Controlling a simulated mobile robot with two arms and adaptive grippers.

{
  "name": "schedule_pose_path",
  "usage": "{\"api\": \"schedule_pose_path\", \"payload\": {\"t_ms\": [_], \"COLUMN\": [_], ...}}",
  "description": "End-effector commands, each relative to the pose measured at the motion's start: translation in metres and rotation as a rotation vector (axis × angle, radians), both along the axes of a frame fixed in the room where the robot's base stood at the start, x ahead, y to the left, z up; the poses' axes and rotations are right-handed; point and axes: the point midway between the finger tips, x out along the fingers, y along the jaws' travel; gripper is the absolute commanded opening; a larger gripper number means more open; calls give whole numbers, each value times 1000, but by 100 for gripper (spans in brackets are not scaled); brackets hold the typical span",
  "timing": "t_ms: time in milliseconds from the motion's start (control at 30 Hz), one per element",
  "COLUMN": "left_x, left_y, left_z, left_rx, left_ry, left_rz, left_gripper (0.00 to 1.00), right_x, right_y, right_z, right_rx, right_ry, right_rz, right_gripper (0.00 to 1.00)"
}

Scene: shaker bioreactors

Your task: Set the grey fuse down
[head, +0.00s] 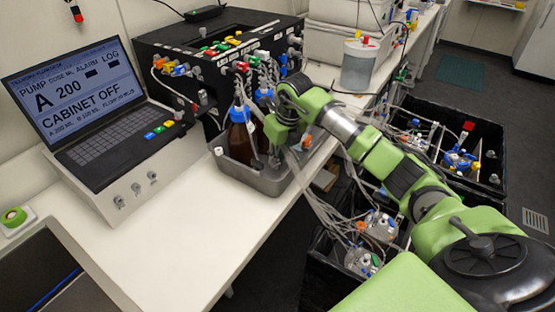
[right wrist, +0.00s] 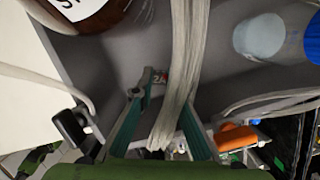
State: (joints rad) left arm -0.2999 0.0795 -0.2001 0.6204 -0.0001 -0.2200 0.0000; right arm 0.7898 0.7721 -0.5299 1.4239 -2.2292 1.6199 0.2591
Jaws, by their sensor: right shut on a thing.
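My right gripper (head: 279,150) reaches over the grey tray (head: 262,184) on the bench, beside the brown bottle (head: 241,138). A bundle of pale tubes crosses in front of the fingers and hides part of the fuse and the right finger. The grey tray surface (right wrist: 105,62) lies beyond the fingertips. I cannot tell whether the fuse touches it. In the head view the fuse cannot be made out. My left gripper is not in view.
A black pump box (head: 180,62) with tubing stands behind the tray. A laptop unit (head: 110,140) reads "CABINET OFF". The white bench (head: 190,235) in front of the tray is clear. Black crates (head: 480,135) with vessels and tubes stand on the floor at right.

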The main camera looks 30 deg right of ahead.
Motion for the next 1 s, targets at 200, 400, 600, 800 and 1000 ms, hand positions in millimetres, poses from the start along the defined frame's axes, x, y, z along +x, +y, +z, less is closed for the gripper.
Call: {"api": "schedule_pose_path", "payload": {"t_ms": [200, 400, 600, 800, 1000], "left_x": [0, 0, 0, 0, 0], "left_y": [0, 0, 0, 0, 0], "left_z": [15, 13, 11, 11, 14], "left_rx": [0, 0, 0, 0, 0], "left_ry": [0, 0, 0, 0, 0], "left_rz": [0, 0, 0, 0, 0], "left_gripper": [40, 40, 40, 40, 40], "right_x": [-1, -1, -1, -1, -1], "right_y": [1, 1, 1, 1, 1], "right_z": [-19, -20, -23, -23, -19], "right_rx": [1, 1, 0, 1, 1], "right_ry": [1, 1, 1, 1, 1], "right_rz": [1, 1, 1, 1, 0], "right_gripper": [0, 0, 29, 30, 30]}}
